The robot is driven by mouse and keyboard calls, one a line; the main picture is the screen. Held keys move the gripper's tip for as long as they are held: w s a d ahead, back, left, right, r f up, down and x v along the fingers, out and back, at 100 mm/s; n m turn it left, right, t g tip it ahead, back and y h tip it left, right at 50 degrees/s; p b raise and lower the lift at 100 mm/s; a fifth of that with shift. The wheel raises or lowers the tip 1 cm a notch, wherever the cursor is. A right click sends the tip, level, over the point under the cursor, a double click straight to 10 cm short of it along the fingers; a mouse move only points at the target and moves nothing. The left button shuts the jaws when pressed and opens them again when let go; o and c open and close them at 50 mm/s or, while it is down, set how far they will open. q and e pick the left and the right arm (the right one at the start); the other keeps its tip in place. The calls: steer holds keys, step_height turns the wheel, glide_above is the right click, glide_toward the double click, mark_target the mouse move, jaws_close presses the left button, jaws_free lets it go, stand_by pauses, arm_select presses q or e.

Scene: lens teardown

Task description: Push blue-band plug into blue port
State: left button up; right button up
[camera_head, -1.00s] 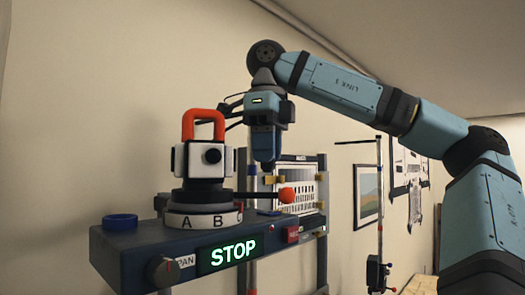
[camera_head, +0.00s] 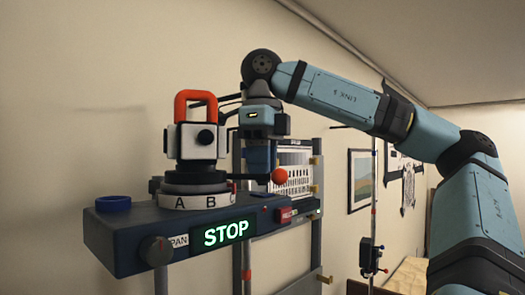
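My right gripper (camera_head: 262,165) comes in from the right and points down, just behind and to the right of the white head unit with the red handle (camera_head: 195,142). Its dark blue fingers are seen edge-on, so I cannot tell whether they are apart or hold something. No blue-band plug can be made out. A blue ring (camera_head: 113,203) lies on the left end of the dark console (camera_head: 125,238); I cannot tell whether it is the blue port. My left gripper is not in view.
The console carries a lit STOP display (camera_head: 229,233), a dial (camera_head: 156,250) and a red button (camera_head: 284,215). A red ball (camera_head: 279,176) shows by the gripper's tip. A white grid panel (camera_head: 295,178) stands behind. A thin stand (camera_head: 372,240) is further right.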

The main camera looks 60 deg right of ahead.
steer(key=shift+f+b, duration=0.35)
steer(key=shift+f, duration=0.45)
stand_by(2.0)
steer(key=o, duration=0.9)
steer(key=shift+o, duration=0.2)
step_height(320, 180, up, 14)
stand_by(0.4)
